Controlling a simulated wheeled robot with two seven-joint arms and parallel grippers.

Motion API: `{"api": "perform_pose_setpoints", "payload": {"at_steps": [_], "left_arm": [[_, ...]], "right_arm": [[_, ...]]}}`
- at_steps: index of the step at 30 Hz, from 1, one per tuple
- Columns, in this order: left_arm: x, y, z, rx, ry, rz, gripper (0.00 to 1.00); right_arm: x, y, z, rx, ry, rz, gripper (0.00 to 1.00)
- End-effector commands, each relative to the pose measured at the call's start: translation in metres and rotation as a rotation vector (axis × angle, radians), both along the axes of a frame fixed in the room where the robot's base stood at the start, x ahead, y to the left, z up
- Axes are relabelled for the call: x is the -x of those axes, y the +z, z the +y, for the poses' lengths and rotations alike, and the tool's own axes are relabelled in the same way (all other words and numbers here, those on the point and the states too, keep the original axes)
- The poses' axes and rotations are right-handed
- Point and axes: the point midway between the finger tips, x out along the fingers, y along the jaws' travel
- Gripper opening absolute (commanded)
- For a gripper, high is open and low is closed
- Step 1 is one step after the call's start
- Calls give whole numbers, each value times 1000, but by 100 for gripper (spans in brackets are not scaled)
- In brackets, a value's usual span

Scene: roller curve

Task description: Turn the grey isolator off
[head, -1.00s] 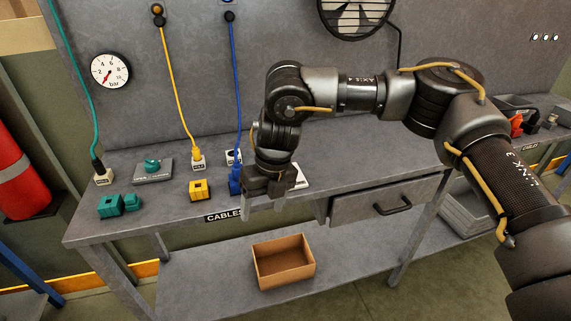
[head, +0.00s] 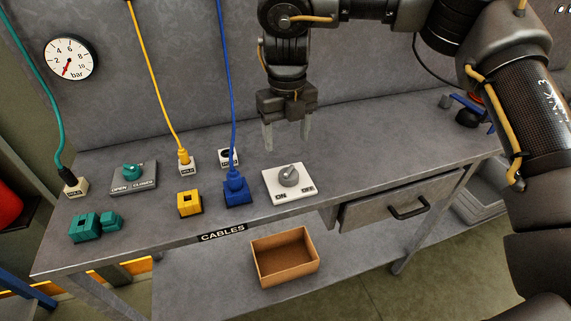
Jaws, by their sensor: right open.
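The grey isolator (head: 289,177) is a round knob with a raised grip on a white plate (head: 276,192) on the workbench. The plate reads ON at its left and OFF at its right. The knob's grip slants; which label it points to is hard to tell. My right gripper (head: 286,138) is open and empty, pointing down above and behind the isolator, with clear space between them. My left gripper is not in view.
Left of the isolator stand a blue socket block (head: 237,191) with a blue cable plugged in, a yellow block (head: 189,204), teal blocks (head: 85,228) and an OPEN/CLOSED valve plate (head: 134,178). A cardboard box (head: 285,257) sits on the lower shelf.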

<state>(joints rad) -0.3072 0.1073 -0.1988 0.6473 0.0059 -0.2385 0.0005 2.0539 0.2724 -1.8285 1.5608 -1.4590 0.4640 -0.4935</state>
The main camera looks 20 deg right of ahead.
Motion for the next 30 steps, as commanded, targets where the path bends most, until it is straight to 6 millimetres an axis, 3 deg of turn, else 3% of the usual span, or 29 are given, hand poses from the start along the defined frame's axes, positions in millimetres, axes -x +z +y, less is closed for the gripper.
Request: {"api": "perform_pose_setpoints", "payload": {"at_steps": [8,16,22,30], "left_arm": [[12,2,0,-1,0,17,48],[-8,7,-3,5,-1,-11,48],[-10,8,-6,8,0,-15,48],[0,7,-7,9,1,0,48]], "right_arm": [[1,-45,-3,1,-3,5,66],[1,-88,-1,1,-1,3,66],[0,-103,-1,0,0,2,66],[0,-104,0,-1,0,1,66]]}}
